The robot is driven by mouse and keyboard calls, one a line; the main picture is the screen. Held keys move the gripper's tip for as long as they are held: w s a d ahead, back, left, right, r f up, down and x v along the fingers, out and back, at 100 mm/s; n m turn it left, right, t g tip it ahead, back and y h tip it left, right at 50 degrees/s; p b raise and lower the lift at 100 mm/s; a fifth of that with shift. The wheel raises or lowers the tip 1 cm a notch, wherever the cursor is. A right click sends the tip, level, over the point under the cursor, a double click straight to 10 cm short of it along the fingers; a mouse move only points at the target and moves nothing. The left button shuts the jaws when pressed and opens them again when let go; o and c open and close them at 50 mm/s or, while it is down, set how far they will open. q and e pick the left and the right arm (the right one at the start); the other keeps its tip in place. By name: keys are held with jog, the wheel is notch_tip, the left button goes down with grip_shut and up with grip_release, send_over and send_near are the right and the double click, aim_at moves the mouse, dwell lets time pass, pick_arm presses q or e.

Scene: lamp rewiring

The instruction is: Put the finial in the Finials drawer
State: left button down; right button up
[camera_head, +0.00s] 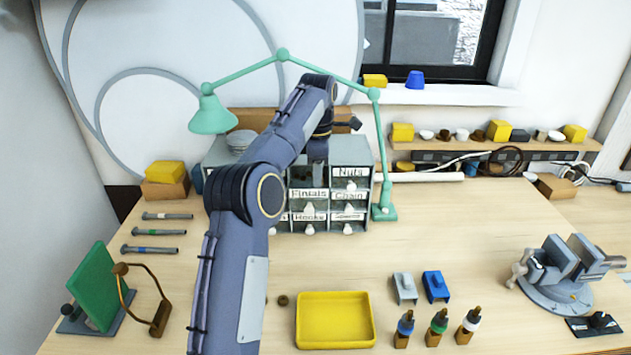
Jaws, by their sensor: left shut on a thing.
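My left arm comes up from the bottom and bends over to the drawer cabinet (362,214) at the back of the bench. My left gripper (317,172) points down at the cabinet, just above the Finials drawer (307,195). It is shut on a small piece that I take for the finial; the piece is too small and dark to make out. The Finials drawer's label faces me, with a dark opening above it. I cannot tell how far the drawer is out. My arm hides the left part of the cabinet. My right gripper is not in view.
The Chain drawer (349,196) is right of Finials, and the Hooks drawer (308,217) is below. A green lamp (383,212) stands close at the cabinet's right. A yellow tray (336,345) and small bottles (438,326) are in front. The bench's right middle is clear.

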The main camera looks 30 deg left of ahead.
pick_arm(q)
jog(key=shift+w+a+f, duration=0.35)
jog(key=shift+w+f, duration=0.1)
jog(key=shift+f, duration=0.15)
jog(key=f, duration=0.3)
jog(key=shift+w+a+f, duration=0.1)
jog(key=shift+w+a, duration=0.1)
jog(key=shift+a, duration=0.1)
jog(key=shift+f+p, duration=0.3)
jog(key=shift+f, duration=0.15)
jog(key=c, duration=1.5)
grip_release()
jog(key=shift+f, duration=0.15)
jog(key=shift+c, duration=0.2)
